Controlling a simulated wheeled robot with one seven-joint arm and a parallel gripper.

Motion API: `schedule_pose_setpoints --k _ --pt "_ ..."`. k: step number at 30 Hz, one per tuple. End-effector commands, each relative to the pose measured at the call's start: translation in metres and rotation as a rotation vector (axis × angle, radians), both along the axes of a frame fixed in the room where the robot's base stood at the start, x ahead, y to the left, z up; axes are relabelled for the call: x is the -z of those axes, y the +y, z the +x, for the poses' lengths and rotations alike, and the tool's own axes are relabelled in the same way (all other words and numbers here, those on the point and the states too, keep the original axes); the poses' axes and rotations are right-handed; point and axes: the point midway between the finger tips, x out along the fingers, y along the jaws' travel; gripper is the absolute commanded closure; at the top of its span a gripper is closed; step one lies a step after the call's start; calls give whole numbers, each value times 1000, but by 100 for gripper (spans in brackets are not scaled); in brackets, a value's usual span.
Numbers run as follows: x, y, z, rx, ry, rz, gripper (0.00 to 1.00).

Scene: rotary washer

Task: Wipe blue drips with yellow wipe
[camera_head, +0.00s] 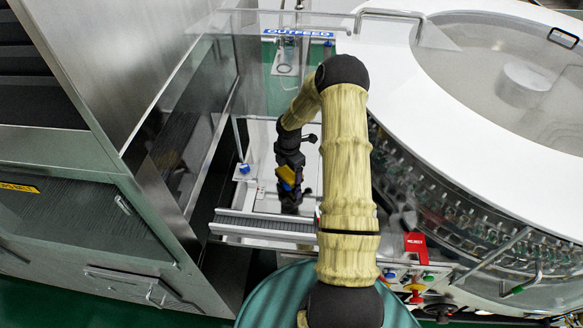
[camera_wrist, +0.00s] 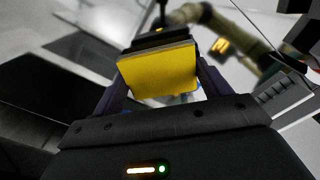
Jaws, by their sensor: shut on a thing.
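The yellow wipe (camera_wrist: 158,75) is a flat, pad-like block between the two fingers of my gripper (camera_wrist: 160,82) in the wrist view. My gripper is shut on it. In the head view the yellow wipe (camera_head: 287,174) shows as a small patch at my dark gripper (camera_head: 288,180), which points down over the white deck behind the grey conveyor strip. A little blue shows just under the wipe's lower edge in the wrist view, too small and blurred to name surely. I cannot make out the blue drips clearly in the head view; my arm and gripper cover part of the deck.
A grey conveyor strip (camera_head: 265,222) runs in front of the deck. A small blue piece (camera_head: 244,168) sits at the deck's left. The steel cabinet (camera_head: 130,70) stands left, the round washer (camera_head: 470,160) with several bottles right. A red REJECT sign (camera_head: 415,244) stands front right.

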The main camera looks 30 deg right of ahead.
Motion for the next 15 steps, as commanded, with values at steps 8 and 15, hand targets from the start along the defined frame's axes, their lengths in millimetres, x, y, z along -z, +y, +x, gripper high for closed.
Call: schedule_pose_setpoints --k 8,15 --pt "7 7 -17 2 25 5 42" --pt "9 7 -21 5 31 6 42"
